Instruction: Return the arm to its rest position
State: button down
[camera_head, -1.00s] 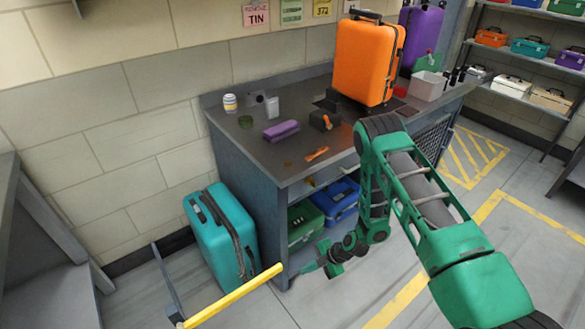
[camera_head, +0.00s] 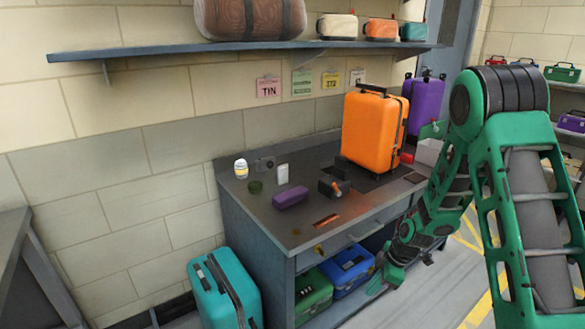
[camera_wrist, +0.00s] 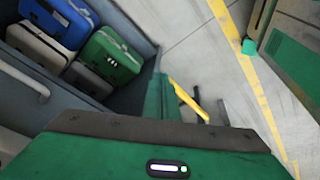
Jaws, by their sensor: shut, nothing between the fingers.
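My green arm (camera_head: 520,180) fills the right side of the head view, its elbow high and its forearm hanging down beside the workbench. My gripper (camera_head: 378,286) is low in front of the workbench's right part, near the open lower shelf. It looks small there, is shut and holds nothing. In the wrist view the green gripper body (camera_wrist: 150,150) fills the bottom edge, over the floor and the bench's lower shelf.
The workbench (camera_head: 262,222) carries an orange suitcase (camera_head: 372,132), a purple suitcase (camera_head: 424,102) and small items. Its lower shelf holds a green case (camera_head: 312,292) and a blue case (camera_head: 348,270). A teal suitcase (camera_head: 222,290) stands on the floor at its left.

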jog(key=s+d+r+m+h, duration=0.1)
jog(key=s+d+r+m, duration=0.5)
jog(key=r, duration=0.4)
jog(key=s+d+r+m+h, duration=0.2)
jog(key=s+d+r+m, duration=0.2)
jog(key=s+d+r, duration=0.4)
jog(key=s+r+m, duration=0.3)
jog(key=s+m, duration=0.1)
jog(key=s, duration=0.2)
jog(key=s+d+r+m+g, duration=0.1)
jog(key=s+r+m, duration=0.2)
jog(key=s, duration=0.4)
jog(key=s+d+r+m, duration=0.1)
jog(key=s+r+m, duration=0.2)
jog(key=s, duration=0.3)
jog(key=shift+s+r+m, duration=0.35)
jog(key=shift+s+m, duration=0.05)
jog(key=shift+m, duration=0.4)
jog(key=shift+d, duration=0.1)
